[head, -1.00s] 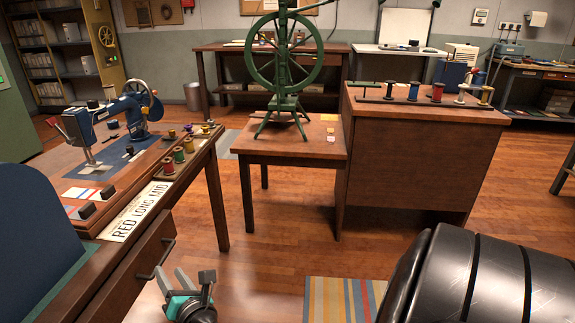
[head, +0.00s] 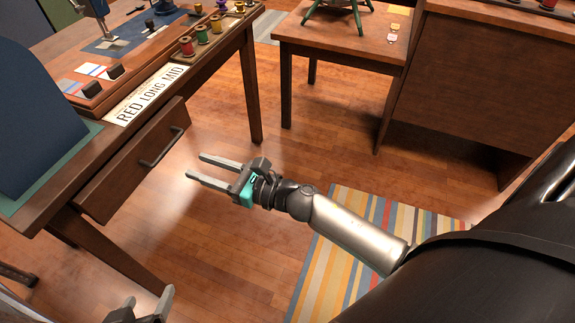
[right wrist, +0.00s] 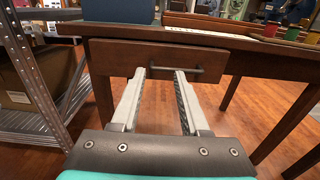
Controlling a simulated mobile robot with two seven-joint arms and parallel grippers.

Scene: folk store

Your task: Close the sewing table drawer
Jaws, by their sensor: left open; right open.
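The sewing table (head: 60,45) is brown wood at the left of the head view. Its drawer (head: 125,170) stands out from under the table top, partly open, with a dark bar handle (head: 163,148) on its front. The drawer front also shows in the right wrist view (right wrist: 112,58), with its handle (right wrist: 192,70). My right gripper (head: 195,166) is open and empty, a short way in front of the handle, with its fingers pointing at the drawer front. My left gripper (head: 150,296) is open at the bottom left, low and away from the drawer; its arm is mostly hidden.
Thread spools (head: 202,32), a sign reading RED LONG MID (head: 145,95) and a dark blue panel (head: 35,105) are on the table. A wooden stand (head: 340,45) is behind. A striped rug (head: 345,235) lies below my right arm. A metal shelf (right wrist: 40,90) is left in the wrist view.

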